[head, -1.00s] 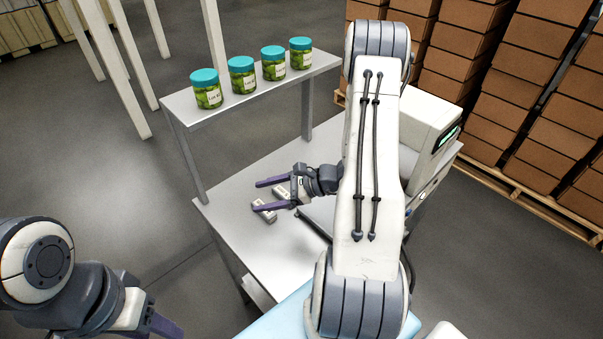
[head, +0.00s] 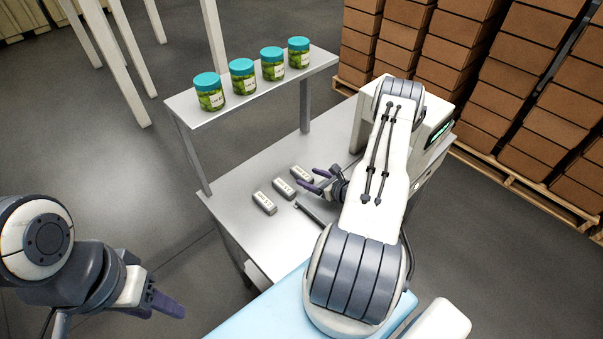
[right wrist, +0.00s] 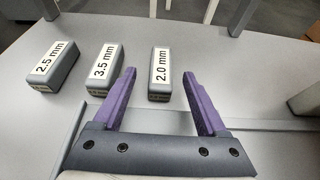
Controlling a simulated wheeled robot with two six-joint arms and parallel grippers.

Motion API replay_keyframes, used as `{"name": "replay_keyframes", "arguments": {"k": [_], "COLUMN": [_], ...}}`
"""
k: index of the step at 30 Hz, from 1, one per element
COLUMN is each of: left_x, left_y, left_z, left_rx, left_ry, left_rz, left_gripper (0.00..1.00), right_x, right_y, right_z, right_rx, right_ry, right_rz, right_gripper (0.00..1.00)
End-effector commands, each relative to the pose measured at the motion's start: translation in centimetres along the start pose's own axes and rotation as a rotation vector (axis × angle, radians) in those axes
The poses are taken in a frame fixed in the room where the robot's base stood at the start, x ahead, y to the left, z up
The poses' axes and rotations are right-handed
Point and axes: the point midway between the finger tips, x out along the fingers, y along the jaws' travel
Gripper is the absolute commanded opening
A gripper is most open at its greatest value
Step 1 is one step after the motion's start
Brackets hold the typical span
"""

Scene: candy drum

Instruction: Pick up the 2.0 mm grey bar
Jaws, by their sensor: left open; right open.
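The 2.0 mm grey bar (right wrist: 161,74) stands on the table in the right wrist view, its label on top. My right gripper (head: 316,181) is open and empty, right beside that bar. My left gripper (head: 166,304) is open and empty at the lower left, away from the table.
The 3.5 mm bar (right wrist: 104,68) and the 2.5 mm bar (right wrist: 50,67) stand to the left in the right wrist view. A raised shelf (head: 250,100) with several green candy jars spans the table's back. A white machine (head: 436,135) stands at the table's right.

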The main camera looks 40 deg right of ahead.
Motion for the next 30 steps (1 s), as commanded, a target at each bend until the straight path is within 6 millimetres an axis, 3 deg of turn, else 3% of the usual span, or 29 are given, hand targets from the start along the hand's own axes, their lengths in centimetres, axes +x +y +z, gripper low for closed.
{"name": "replay_keyframes", "arguments": {"k": [2,7,15,17,21,30], "left_x": [-1.4,-1.8,-1.7,-1.7,-1.7,-1.7], "left_y": [0.1,0.1,0.1,0.1,0.1,0.1], "left_z": [-0.1,-0.1,-0.1,-0.1,-0.1,-0.1], "left_rx": [0.002,0.003,0.003,0.003,0.003,0.003], "left_ry": [0.000,0.000,0.000,0.000,0.000,0.000], "left_rz": [0.000,0.000,0.000,0.000,0.000,0.000], "left_gripper": [0.50,0.50,0.50,0.50,0.50,0.50], "right_x": [1.1,3.1,3.5,3.4,3.4,3.4], "right_y": [0.0,-0.1,-0.2,-0.2,-0.2,-0.2], "right_z": [0.6,0.3,0.1,0.1,0.2,0.2], "right_rx": [-0.002,-0.001,0.001,0.000,0.000,0.000], "right_ry": [0.000,0.001,0.001,0.001,0.001,0.000], "right_rz": [0.005,0.003,0.000,0.000,0.000,0.000], "right_gripper": [0.75,0.75,0.75,0.56,0.02,0.00]}}
